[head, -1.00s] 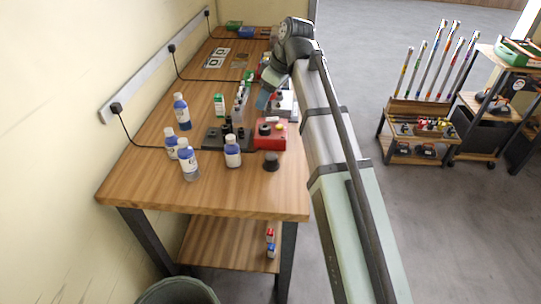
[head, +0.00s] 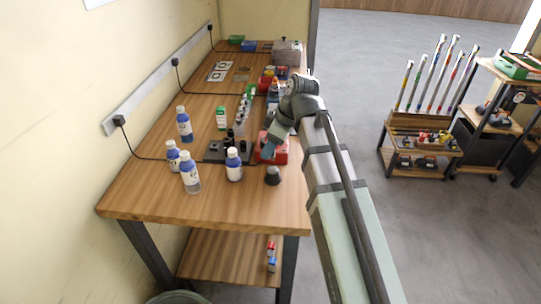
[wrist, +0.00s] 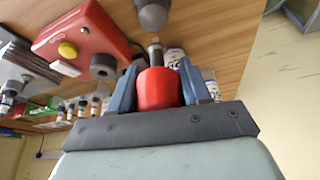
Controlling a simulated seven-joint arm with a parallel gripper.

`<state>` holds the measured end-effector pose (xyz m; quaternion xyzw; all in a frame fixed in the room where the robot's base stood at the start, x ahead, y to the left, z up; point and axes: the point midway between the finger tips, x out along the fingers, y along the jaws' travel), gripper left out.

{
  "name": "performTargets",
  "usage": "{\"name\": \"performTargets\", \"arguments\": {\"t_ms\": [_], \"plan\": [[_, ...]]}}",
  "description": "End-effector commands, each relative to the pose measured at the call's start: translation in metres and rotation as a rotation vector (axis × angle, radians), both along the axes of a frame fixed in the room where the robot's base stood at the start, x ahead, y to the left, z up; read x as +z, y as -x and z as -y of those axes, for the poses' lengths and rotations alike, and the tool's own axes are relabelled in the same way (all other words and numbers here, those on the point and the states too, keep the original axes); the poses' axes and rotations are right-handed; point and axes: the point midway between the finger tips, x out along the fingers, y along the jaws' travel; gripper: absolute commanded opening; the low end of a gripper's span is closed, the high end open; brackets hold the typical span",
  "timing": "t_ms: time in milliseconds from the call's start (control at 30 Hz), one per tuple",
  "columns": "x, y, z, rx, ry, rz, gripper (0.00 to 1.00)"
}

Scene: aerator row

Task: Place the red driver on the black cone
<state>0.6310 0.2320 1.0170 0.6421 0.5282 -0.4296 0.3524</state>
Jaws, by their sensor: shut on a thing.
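My gripper (wrist: 158,76) is shut on the red driver (wrist: 160,92), a thick red handle with a short grey and dark tip pointing away from the wrist. The black cone (wrist: 152,13), dark grey and rounded, stands on the bench just beyond the driver's tip in the wrist view, partly cut off by the top edge. The tip and the cone appear apart. In the head view the cone (head: 273,175) stands near the bench's front right edge. My gripper (head: 268,150) is above and behind it, over the red box; the driver cannot be made out there.
A red box (wrist: 85,42) with a yellow button and dark knob sits beside the gripper. Several blue-capped bottles (head: 190,172) and a dark rack (head: 225,150) stand to the left on the wooden bench (head: 150,190). The bench front around the cone is clear.

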Motion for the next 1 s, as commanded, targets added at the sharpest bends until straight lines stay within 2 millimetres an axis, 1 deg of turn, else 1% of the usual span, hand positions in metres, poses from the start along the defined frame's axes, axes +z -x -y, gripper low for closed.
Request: {"name": "performTargets", "arguments": {"t_ms": [167,300,400,800,833,1000], "plan": [[-0.013,0.001,0.0,-0.001,0.0,-0.001,0.12],[-0.029,0.001,0.0,-0.001,0.001,-0.001,0.12],[-0.036,0.0,0.0,0.0,0.0,0.0,0.12],[-0.04,0.0,0.0,0.0,0.0,0.0,0.12],[-0.04,0.0,0.0,0.0,0.0,0.0,0.49],[-0.039,0.0,0.0,0.0,0.0,0.0,0.65]]}}
